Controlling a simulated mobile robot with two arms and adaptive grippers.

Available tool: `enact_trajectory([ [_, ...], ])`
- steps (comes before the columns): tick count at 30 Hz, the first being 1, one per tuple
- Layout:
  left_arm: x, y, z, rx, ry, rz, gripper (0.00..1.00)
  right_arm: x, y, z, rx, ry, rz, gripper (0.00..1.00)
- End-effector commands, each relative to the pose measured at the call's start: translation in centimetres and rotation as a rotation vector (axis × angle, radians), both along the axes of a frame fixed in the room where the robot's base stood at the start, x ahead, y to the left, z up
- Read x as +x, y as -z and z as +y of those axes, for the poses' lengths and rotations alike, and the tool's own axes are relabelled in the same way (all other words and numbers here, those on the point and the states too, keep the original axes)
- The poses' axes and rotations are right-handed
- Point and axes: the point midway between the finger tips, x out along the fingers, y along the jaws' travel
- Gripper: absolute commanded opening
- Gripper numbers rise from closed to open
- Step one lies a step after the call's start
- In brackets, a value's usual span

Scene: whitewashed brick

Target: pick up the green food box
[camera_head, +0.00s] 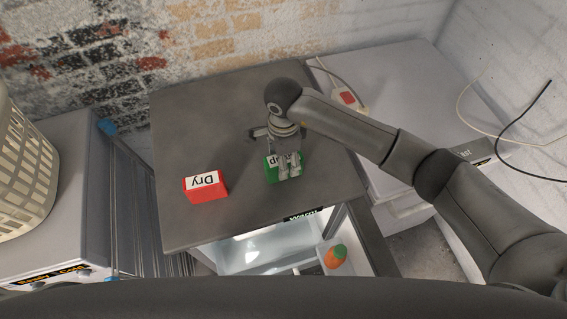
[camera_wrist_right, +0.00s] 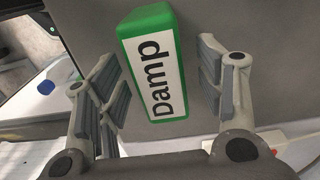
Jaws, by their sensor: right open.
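The green food box (camera_head: 271,176), with a white label reading "Damp", stands on the dark grey top of the fridge. My right gripper (camera_head: 284,160) is over it and partly hides it in the head view. In the right wrist view the green box (camera_wrist_right: 131,24) lies between the two spread fingers of my right gripper (camera_wrist_right: 165,85). There are visible gaps on both sides, so the fingers do not touch it. My left gripper is not in view.
A red box (camera_head: 207,193) labelled "Dry" stands left of the green one. The fridge (camera_head: 260,105) is open below, with an orange item (camera_head: 335,256) inside. A basket (camera_head: 22,160) is at far left. A white socket with a red switch (camera_head: 346,97) and cables lie right.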

Motion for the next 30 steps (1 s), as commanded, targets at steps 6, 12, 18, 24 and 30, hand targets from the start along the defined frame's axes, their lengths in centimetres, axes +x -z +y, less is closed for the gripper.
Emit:
enact_trajectory([
  [6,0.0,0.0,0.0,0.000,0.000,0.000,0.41,0.0,0.0,0.0,0.000,0.000,0.000,0.38],
  [12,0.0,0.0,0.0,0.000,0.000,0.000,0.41,0.0,0.0,0.0,0.001,0.000,0.000,0.12],
  [18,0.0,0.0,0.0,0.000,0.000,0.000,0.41,0.0,-0.1,0.0,0.001,0.000,-0.001,0.06],
  [24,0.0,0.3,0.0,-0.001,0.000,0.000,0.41,0.1,-0.3,0.0,0.002,-0.001,-0.003,0.06],
  [30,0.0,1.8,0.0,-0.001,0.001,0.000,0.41,0.2,-1.8,0.0,0.003,-0.002,-0.006,0.06],
])
